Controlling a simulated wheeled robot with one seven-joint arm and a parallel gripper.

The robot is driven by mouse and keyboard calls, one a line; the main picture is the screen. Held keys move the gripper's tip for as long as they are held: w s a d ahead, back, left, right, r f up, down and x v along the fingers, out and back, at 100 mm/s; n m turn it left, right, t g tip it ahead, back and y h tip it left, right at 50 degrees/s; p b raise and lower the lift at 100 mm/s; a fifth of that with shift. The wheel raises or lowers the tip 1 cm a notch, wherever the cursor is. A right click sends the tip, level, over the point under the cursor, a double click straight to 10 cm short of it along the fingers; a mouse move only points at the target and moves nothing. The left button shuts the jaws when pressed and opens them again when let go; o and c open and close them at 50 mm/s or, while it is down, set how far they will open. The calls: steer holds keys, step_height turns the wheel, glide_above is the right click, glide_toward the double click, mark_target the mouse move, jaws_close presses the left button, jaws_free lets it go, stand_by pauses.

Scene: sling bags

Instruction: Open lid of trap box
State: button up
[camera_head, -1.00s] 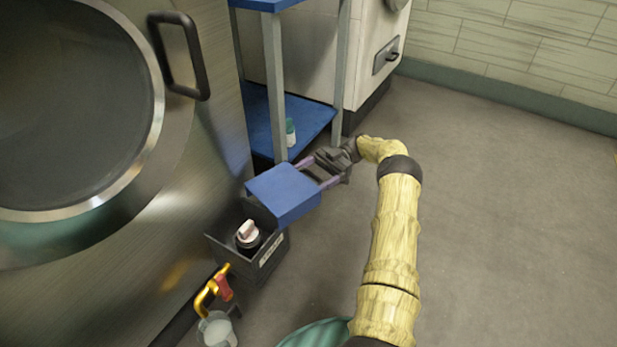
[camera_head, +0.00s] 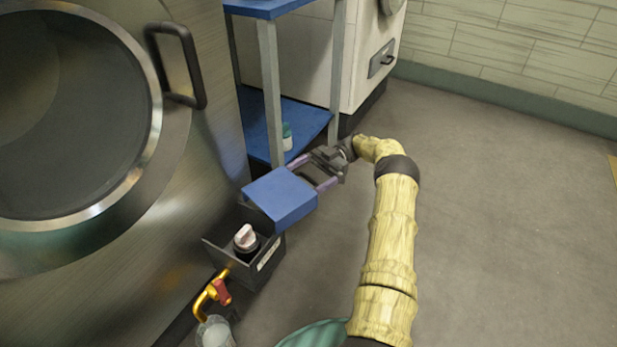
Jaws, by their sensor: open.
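The trap box (camera_head: 262,262) is a dark grey open-topped box low beside the steel machine, with a small label on its front. Its blue lid (camera_head: 280,197) stands off to the upper right side of the box, leaving the near part of the opening uncovered. A black-and-white knob-like part (camera_head: 246,240) shows inside. My gripper (camera_head: 313,173) is open, with purple-tipped fingers spread at the lid's far right edge. I cannot tell whether the fingertips touch the lid.
A steel machine with a round door (camera_head: 75,115) fills the left. A blue-shelved rack (camera_head: 268,90) stands behind the lid, with a small bottle (camera_head: 287,137) on its lower shelf. A yellow pipe with a red valve handle (camera_head: 221,292) is in front. Floor at right is clear.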

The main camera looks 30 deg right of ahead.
step_height(320, 180, up, 8)
steer(key=p, duration=0.4)
